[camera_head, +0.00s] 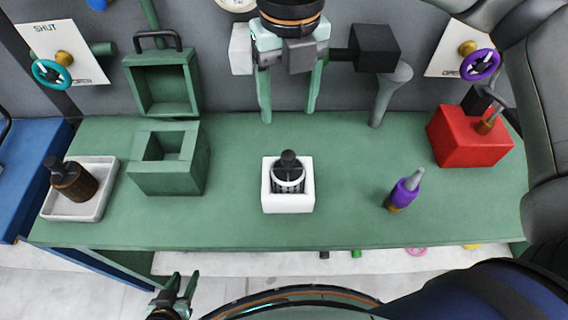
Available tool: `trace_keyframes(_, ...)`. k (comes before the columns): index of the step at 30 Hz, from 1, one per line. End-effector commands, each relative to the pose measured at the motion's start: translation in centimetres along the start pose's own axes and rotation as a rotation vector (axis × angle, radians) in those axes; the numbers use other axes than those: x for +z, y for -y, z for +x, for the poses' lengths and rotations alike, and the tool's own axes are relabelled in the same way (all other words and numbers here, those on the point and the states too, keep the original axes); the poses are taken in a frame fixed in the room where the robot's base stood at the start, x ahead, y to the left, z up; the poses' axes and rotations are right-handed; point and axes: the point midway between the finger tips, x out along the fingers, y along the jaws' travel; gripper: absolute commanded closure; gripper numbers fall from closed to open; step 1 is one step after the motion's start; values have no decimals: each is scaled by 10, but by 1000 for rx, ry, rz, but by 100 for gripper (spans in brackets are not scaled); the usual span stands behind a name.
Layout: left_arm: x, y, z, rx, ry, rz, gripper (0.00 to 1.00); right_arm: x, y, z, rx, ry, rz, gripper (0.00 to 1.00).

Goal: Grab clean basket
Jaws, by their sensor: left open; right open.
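A ribbed, silvery-white basket with a dark knob (289,158) sits upright in a square white holder (287,203) at the middle of the green table. A dark brown, similar-looking knobbed piece (74,184) leans in a pale tray (75,209) at the far left. My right gripper (288,113) comes down from the top centre, its two green fingers apart and empty, above the white holder in the picture. My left gripper (184,284) is low at the bottom left, in front of the table, open and empty. Neither gripper touches the basket.
A hollow green box (168,177) stands left of the holder. A purple bottle (405,191) and a red block (468,137) stand to the right. A grey nozzle (389,92) hangs behind the table. The green table (345,165) is clear around the holder.

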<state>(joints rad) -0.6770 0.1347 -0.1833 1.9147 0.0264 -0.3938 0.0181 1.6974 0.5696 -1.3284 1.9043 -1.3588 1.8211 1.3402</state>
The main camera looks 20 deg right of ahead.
Motion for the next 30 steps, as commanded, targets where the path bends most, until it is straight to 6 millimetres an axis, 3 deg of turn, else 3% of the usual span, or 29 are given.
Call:
trace_keyframes(9,-4,-1,-4,1,1,-3,52,-1,2,52,-9,0,4,34)
trace_keyframes(17,-6,-2,-6,1,2,-4,52,-2,1,74,-8,1,2,34)
trace_keyframes(25,-12,-2,-12,1,2,-4,52,-8,-1,112,-7,-1,2,34)
trace_keyframes(30,-12,-2,-13,1,3,-4,52,-8,0,121,-6,2,1,34)
